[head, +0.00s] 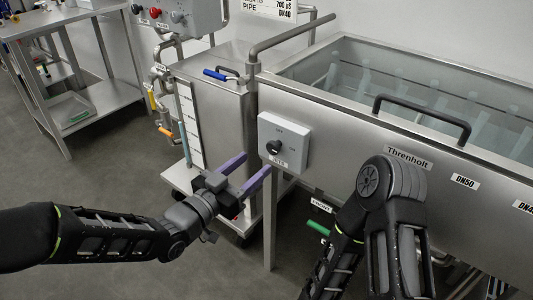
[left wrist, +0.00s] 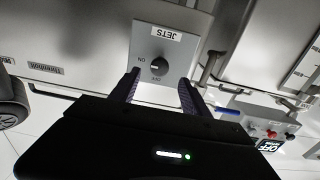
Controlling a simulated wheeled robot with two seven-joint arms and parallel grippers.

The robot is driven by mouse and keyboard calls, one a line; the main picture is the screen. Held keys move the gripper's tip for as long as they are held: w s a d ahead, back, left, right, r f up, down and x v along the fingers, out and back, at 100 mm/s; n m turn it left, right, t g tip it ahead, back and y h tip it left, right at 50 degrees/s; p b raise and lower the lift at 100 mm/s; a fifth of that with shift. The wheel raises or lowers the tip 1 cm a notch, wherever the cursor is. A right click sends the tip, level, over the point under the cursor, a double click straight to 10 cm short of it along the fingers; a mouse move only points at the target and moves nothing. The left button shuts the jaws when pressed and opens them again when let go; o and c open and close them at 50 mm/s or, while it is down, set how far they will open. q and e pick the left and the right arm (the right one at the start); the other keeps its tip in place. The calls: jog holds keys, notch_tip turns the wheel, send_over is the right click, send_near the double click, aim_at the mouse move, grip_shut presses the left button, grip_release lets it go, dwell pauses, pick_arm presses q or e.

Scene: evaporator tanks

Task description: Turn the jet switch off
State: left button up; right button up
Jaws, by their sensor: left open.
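The jet switch is a grey box (head: 298,135) with a black round knob (head: 274,147), mounted at the left end of the tank's front. Its JETS label is below the knob, OFF above it and ON to its right. In the left wrist view, the box (left wrist: 178,48) and knob (left wrist: 159,66) appear upside down; the knob's exact setting is too small to tell. My left gripper (head: 256,164) is open and empty, its purple fingers pointing at the box from the lower left. In the left wrist view, the knob shows between and beyond the fingers (left wrist: 158,80). My right gripper is out of view.
The steel tank (head: 340,125) has a black handle (head: 424,112) on its front edge. A steel cabinet (head: 222,115) with pipes stands to the left of the switch. A control box with knobs (head: 165,15) hangs behind. Open floor lies at the lower left.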

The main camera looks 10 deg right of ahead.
aim_at(271, 150)
pick_arm(q)
jog(key=x, duration=0.6)
jog(key=shift+w+d, duration=0.1)
jog(key=shift+d, duration=0.1)
grip_shut()
dwell(0.4)
